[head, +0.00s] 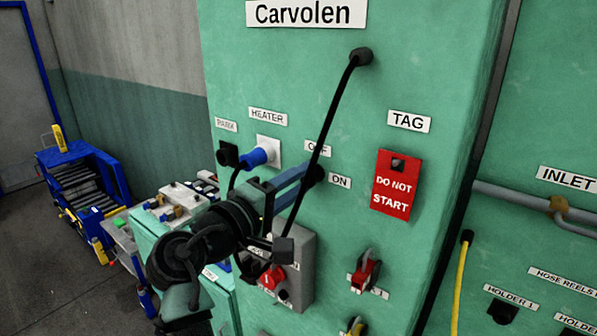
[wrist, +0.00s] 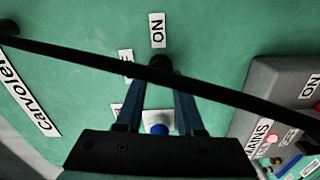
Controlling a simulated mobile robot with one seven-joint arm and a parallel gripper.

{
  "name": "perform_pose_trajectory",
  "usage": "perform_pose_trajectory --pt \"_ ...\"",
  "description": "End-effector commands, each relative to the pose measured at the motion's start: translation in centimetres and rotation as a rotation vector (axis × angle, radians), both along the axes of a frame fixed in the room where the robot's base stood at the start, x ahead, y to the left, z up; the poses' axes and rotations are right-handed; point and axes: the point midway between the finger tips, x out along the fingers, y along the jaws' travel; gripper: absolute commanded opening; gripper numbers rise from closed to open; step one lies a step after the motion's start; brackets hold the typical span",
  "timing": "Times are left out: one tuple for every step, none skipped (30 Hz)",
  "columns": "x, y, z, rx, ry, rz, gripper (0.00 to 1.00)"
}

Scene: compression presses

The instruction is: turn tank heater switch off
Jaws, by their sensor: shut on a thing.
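A black knob (head: 319,173) sits on the green cabinet (head: 330,215) between an OFF label (head: 317,148) and an ON label (head: 340,181); I take it for the heater switch. A HEATER label (head: 267,116) is to its upper left, above a blue plug (head: 261,156) in a white socket. My gripper (head: 312,176) is shut on the knob. In the wrist view, both fingertips (wrist: 159,74) close around the dark knob (wrist: 160,61), with the ON label (wrist: 157,30) beyond it. The fingers hide much of the knob, so its pointing direction cannot be told.
A black cable (head: 335,110) hangs from the cabinet and crosses in front of the knob area and my fingers. A red DO NOT START tag (head: 396,184) is to the right. A grey box with a red switch (head: 271,277) is below.

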Motion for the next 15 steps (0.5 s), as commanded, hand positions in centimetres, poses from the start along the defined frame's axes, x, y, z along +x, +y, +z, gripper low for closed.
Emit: perform_pose_trajectory --pt "0.01 0.01 0.13 -0.025 0.019 0.000 0.00" --pt "0.00 0.00 0.11 -0.039 0.030 0.000 0.00" --pt "0.00 -0.01 0.10 -0.055 0.041 0.000 0.00" --pt "0.01 -0.01 0.09 -0.067 0.050 0.000 0.00" --pt "0.00 -0.02 0.08 -0.078 0.058 -0.001 0.00" --pt "0.00 -0.02 0.06 -0.090 0.065 -0.001 0.00" --pt "0.00 -0.03 0.05 -0.099 0.072 -0.001 0.00" --pt "-0.01 -0.04 0.04 -0.107 0.078 -0.001 0.00" --pt "0.00 -0.04 0.02 -0.115 0.084 -0.001 0.00" --pt "0.00 -0.04 0.01 -0.120 0.088 -0.001 0.00" --pt "0.00 -0.04 0.01 -0.126 0.092 -0.001 0.00" --pt "-0.01 -0.04 -0.02 -0.132 0.096 -0.001 0.00" --pt "-0.01 -0.04 -0.03 -0.136 0.099 -0.001 0.00" --pt "0.00 -0.04 -0.04 -0.138 0.101 -0.001 0.00" --pt "-0.01 -0.03 -0.06 -0.141 0.102 -0.001 0.00"
